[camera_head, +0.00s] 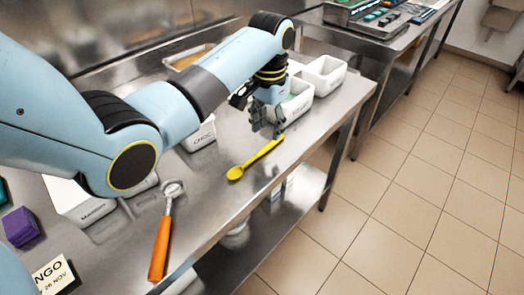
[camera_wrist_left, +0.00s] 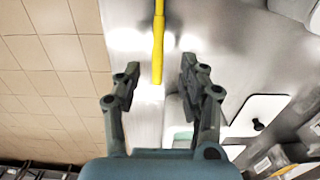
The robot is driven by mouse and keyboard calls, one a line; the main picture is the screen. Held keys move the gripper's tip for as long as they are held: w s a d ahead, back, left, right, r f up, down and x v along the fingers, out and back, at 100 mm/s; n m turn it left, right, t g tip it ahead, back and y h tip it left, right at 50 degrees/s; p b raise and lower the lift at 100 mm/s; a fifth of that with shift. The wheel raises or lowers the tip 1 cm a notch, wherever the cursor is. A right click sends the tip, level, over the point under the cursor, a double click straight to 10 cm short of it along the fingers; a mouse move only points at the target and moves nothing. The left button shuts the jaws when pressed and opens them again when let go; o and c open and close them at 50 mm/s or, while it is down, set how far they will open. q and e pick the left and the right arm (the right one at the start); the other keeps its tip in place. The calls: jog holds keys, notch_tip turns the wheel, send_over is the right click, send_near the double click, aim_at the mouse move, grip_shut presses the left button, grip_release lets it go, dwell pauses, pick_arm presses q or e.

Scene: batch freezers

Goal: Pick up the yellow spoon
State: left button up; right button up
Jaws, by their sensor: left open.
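The yellow spoon (camera_head: 254,159) lies on the steel counter (camera_head: 222,205), its bowl toward the front left and its handle toward the back right. My left gripper (camera_head: 268,130) is above the counter by the handle end. In the left wrist view the spoon's handle (camera_wrist_left: 158,45) comes down from the top, its end between the two open fingers (camera_wrist_left: 158,80). The fingers appear apart from the handle on both sides. The bowl is out of the wrist view. My right gripper is in neither view.
White tubs (camera_head: 324,75) stand behind the gripper, and a labelled white tub (camera_head: 199,134) is left of it. An orange-handled scoop (camera_head: 163,235) lies at the front, near a purple block (camera_head: 20,227). The counter's edge is close to the spoon's right side, with tiled floor beyond.

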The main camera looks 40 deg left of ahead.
aim_at(269, 144)
pick_arm(q)
notch_tip(269, 144, down, 4)
jog(key=shift+w+d, duration=0.1)
jog(key=shift+f, duration=0.55)
jog(key=shift+c, duration=2)
grip_shut()
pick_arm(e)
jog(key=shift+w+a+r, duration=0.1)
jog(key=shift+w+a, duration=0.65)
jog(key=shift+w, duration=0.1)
